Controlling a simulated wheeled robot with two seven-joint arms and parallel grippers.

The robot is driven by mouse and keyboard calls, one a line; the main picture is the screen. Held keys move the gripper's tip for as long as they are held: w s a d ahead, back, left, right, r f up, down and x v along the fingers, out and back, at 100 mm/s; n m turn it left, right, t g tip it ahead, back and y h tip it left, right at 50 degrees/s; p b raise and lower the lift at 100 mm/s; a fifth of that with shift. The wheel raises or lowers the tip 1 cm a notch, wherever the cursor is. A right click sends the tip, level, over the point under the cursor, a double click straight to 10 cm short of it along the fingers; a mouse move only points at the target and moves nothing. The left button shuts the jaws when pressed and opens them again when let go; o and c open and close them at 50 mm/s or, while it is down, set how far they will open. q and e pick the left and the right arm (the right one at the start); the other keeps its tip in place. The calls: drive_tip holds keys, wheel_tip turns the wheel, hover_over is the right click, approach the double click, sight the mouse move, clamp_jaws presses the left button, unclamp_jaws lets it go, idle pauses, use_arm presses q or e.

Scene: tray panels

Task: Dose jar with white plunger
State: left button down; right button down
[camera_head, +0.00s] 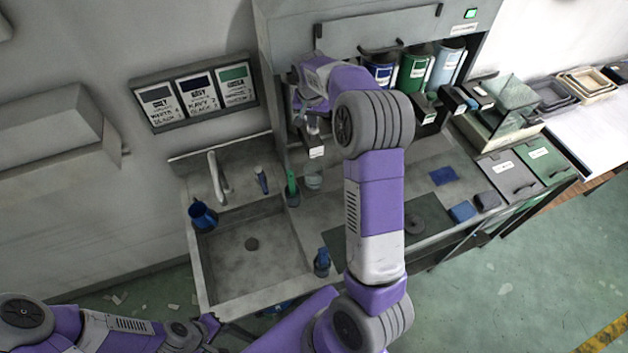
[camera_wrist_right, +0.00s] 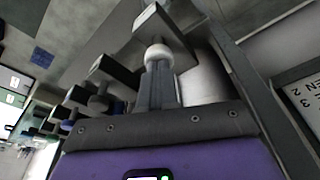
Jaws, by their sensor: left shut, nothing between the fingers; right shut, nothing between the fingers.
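My right arm reaches over the bench to the dispenser at the back. Its gripper (camera_wrist_right: 160,72) is shut and empty. In the right wrist view its fingertips are at a round white plunger knob (camera_wrist_right: 158,54), in front of a dark block with a white label (camera_wrist_right: 145,17). I cannot tell whether they press on it. A white canister (camera_wrist_right: 207,88) stands behind. In the head view my right arm hides this canister, and the labelled block (camera_head: 317,152) shows below my wrist. A small clear jar (camera_head: 313,181) stands beneath it. My left gripper (camera_head: 209,327) is low at the left, shut and empty.
A sink (camera_head: 252,245) with a tap is left of the jar. A green-handled brush (camera_head: 292,188) stands close beside the jar. Blue (camera_head: 381,74), green (camera_head: 414,70) and pale blue (camera_head: 446,66) canisters stand right of my arm. A blue cloth (camera_head: 444,176) lies on the counter.

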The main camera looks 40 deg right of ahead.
drive_tip(key=shift+f+b, duration=0.9)
drive_tip(key=shift+f, duration=0.55)
drive_tip(key=shift+r, duration=0.2)
drive_tip(key=shift+r+p, duration=1.55)
drive_tip(key=shift+r, duration=0.4)
wheel_tip(320, 180, up, 2)
drive_tip(key=shift+r+p, duration=0.2)
drive_tip(key=shift+p, duration=0.75)
drive_tip(key=shift+r, duration=1.8)
